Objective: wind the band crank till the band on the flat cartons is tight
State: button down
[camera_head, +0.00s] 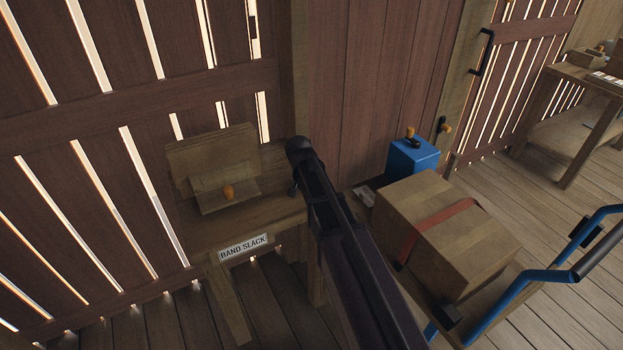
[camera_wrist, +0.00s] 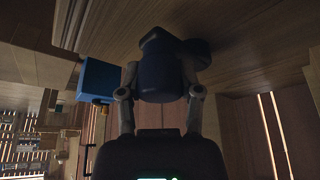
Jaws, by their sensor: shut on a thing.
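In the wrist view my gripper (camera_wrist: 163,88) has its two fingers closed around a dark rounded piece (camera_wrist: 163,60), which looks like the band crank. In the head view my arm hides most of my gripper and the crank, at the right end of a wooden bench (camera_head: 275,212). A sign (camera_head: 243,247) on the bench front reads "BAND SLACK".
Right of my arm, a closed carton (camera_head: 455,225) with a red strap (camera_head: 432,232) lies on a trolley with a blue handle (camera_head: 540,275). A blue box (camera_head: 412,158) with a black crank and orange knob stands behind it. Plank walls close off the back.

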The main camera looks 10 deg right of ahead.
jog(key=shift+a+m+g+h, duration=0.3)
jog(key=shift+a+m, duration=0.25)
jog(key=shift+m, duration=0.65)
jog(key=shift+s, duration=0.1)
jog(key=shift+c, duration=1.3)
grip_release()
jog(key=shift+r, duration=0.1)
